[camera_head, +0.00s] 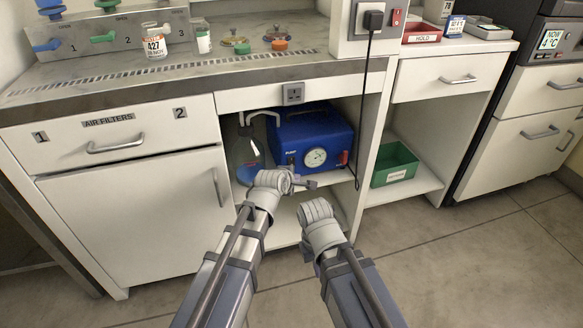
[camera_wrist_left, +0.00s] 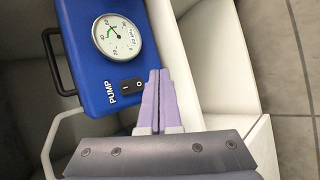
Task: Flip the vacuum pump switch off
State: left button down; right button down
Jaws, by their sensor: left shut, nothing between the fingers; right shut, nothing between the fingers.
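The blue vacuum pump (camera_head: 318,124) sits on the shelf of the open cabinet bay, with a round white gauge (camera_head: 315,158) on its front. In the left wrist view, the pump (camera_wrist_left: 84,38) shows a black rocker switch (camera_wrist_left: 131,87) marked I and O, beside the word PUMP and below the gauge (camera_wrist_left: 117,38). My left gripper (camera_head: 311,184) is in front of the pump, below its front face. Its fingers (camera_wrist_left: 157,75) are shut and empty, just right of the switch; I cannot tell whether they touch it. My right gripper (camera_head: 315,209) is shut and empty, lower, in front of the bay.
A glass flask (camera_head: 245,150) stands left of the pump, with tubing to it. A black cord hangs from the plug (camera_head: 374,20) along the bay's right side. A green bin (camera_head: 394,165) sits on the right shelf. The floor in front is clear.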

pick_arm(q)
jog(key=shift+w+a+f, duration=0.15)
jog(key=shift+w+a, duration=0.15)
jog(key=shift+w, duration=0.55)
jog(key=shift+w+a+f, duration=0.1)
jog(key=shift+w+a, duration=0.2)
jog(key=shift+w, duration=0.55)
jog(key=shift+w, duration=0.15)
dwell(0.7)
jog(key=shift+w+a, duration=0.1)
jog(key=shift+w, duration=0.15)
jog(key=shift+w+a+f, duration=0.1)
jog(key=shift+w, duration=0.2)
dwell(0.6)
dwell(0.4)
jog(key=shift+s+d, duration=0.2)
jog(key=shift+s, duration=0.5)
jog(key=s, duration=0.1)
jog(key=s+d, duration=0.1)
jog(key=s, duration=0.2)
jog(key=shift+s+d+r, duration=0.3)
jog(key=shift+s+r, duration=0.05)
jog(key=shift+r, duration=0.05)
